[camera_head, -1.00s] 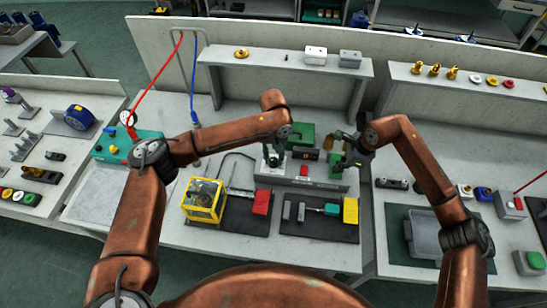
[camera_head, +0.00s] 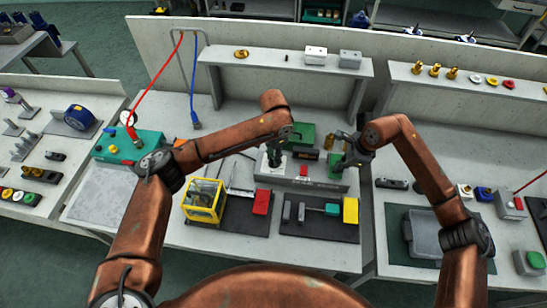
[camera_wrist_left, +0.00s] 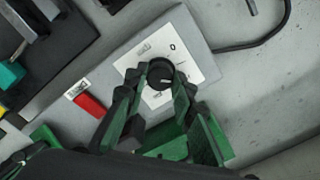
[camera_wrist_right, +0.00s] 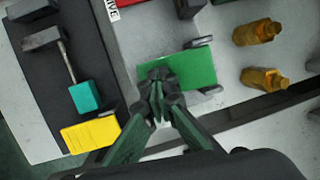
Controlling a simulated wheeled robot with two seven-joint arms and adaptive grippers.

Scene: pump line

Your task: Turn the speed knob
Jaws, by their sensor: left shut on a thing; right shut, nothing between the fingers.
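The speed knob (camera_wrist_left: 161,73) is a round black dial on a white scale plate (camera_wrist_left: 187,48), seen in the left wrist view. The plate is on a grey control box (camera_head: 268,173) at the middle of the bench. My left gripper (camera_wrist_left: 160,72) is shut on the knob, with a fingertip on either side; it also shows in the head view (camera_head: 273,157). My right gripper (camera_wrist_right: 160,76) is shut and empty, above a green block (camera_wrist_right: 190,70) at the right end of the box; it also shows in the head view (camera_head: 341,160).
A red switch (camera_wrist_left: 90,104) is on the same box. In front are a yellow-framed unit (camera_head: 203,201) and a dark mat (camera_head: 318,230) with tools and a yellow block (camera_head: 350,211). Brass fittings (camera_wrist_right: 258,32) lie beside the right gripper. A shelf (camera_head: 285,64) stands behind.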

